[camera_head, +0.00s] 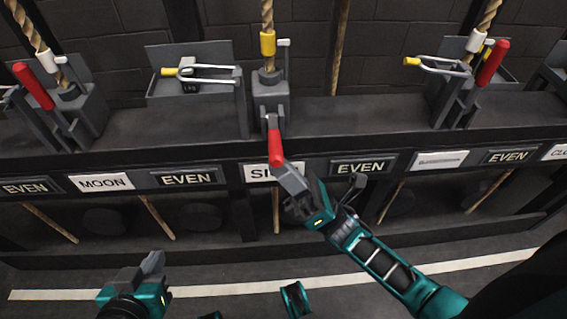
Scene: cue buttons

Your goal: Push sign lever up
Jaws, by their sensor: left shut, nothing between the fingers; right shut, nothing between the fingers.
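The sign lever has a red handle (275,148) that hangs down from its grey bracket (270,95) in the middle of the rack. Below it is a white label (258,173) reading "SI", the rest hidden behind my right gripper. My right gripper (287,177) is shut and empty. Its tips are at the lower end of the red handle, and I cannot tell whether they touch it. My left gripper (150,263) is shut and empty, low at the left, away from the rack.
Other red levers, at left (34,87) and right (492,63), point upward. Ropes (267,15) rise behind the levers. Tuning-fork-like pieces sit on grey blocks (195,100). A "MOON" label (101,182) and several "EVEN" plates (187,179) line the front rail. The floor before the rack is clear.

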